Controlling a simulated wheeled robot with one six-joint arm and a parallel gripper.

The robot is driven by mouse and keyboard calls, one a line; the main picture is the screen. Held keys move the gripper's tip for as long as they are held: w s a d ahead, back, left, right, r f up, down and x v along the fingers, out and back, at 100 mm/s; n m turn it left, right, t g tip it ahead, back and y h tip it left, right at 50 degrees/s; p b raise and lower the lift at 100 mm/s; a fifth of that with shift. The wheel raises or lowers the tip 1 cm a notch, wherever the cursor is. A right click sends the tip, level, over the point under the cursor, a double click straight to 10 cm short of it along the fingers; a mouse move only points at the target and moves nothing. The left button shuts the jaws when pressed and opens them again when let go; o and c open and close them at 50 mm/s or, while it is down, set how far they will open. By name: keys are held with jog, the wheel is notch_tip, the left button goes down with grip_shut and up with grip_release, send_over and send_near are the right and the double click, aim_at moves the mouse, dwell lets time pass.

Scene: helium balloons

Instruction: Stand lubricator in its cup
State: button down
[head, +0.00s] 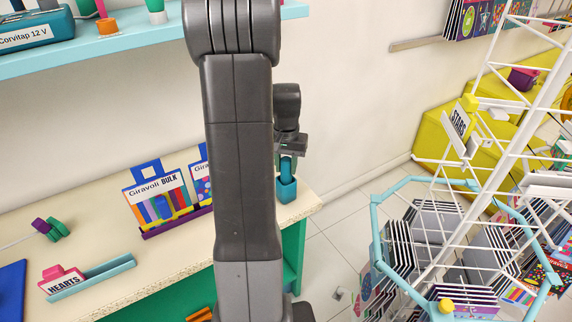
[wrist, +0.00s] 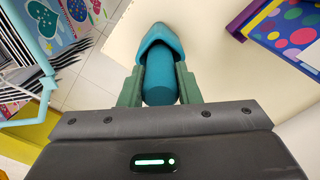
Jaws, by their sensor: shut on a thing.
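The lubricator is a teal-blue cylinder (head: 288,164), upright at the right end of the counter in the head view. In the wrist view the lubricator (wrist: 160,80) lies between the green fingers of my gripper (wrist: 158,88), which is shut on it. The small teal cup (head: 287,191) stands on the counter directly below my gripper (head: 287,158) in the head view. In the wrist view the cup (wrist: 160,34) surrounds the lubricator's far end. The lubricator's lower end is hidden inside the cup, so I cannot tell whether it touches the bottom.
The cup is near the right edge of the cream counter (head: 120,235). A Giravoli Bulk box (head: 158,203) stands to the left, with a HEARTS holder (head: 65,280) further left. A white wire rack (head: 450,230) stands on the floor at right. My arm hides the counter's middle.

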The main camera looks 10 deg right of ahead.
jog(key=shift+f, duration=0.15)
grip_release()
dwell(0.6)
jog(key=shift+r+p, duration=3.3)
jog(key=shift+r, duration=1.2)
jog(key=shift+s, duration=0.1)
